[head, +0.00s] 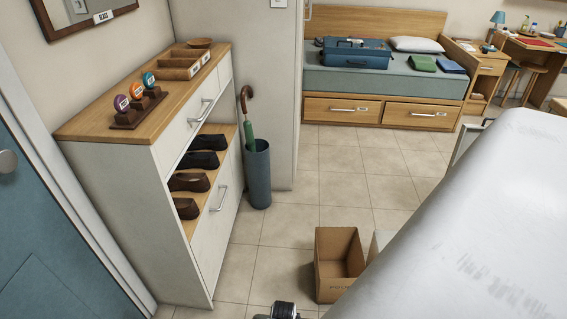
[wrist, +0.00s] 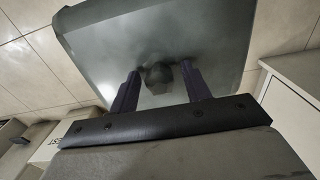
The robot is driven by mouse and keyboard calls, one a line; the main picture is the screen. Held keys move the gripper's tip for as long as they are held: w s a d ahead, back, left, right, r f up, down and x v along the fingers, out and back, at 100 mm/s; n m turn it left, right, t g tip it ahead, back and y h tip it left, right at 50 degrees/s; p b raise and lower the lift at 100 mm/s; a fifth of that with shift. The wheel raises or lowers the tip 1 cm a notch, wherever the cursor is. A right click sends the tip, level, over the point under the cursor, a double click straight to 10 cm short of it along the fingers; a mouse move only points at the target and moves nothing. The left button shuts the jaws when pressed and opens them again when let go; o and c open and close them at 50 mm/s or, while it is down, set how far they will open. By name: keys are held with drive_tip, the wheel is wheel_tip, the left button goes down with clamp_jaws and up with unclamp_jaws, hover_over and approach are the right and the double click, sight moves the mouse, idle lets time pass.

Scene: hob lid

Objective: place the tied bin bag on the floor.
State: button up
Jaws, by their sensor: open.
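In the wrist view a smooth grey-green body, apparently the tied bin bag (wrist: 205,38), fills the upper middle. A dark lump like a knot (wrist: 158,78) stands up from it. My gripper (wrist: 160,70) is open, with one dark finger on each side of the knot. I cannot tell whether either finger touches it. The bag's underside is hidden, so I cannot tell what it rests on. I cannot make out the bag in the head view.
Pale floor tiles (head: 285,225) lie between the shoe cabinet (head: 150,158) and the bed (head: 335,82). An open cardboard box (head: 338,284) and an umbrella stand (head: 258,178) stand on the floor. In the wrist view a white furniture edge (wrist: 292,95) is close on the right.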

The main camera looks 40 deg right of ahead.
wheel_tip(320, 180, up, 12)
drive_tip(key=p, duration=0.1)
drive_tip(key=shift+r, duration=0.15)
idle(0.3)
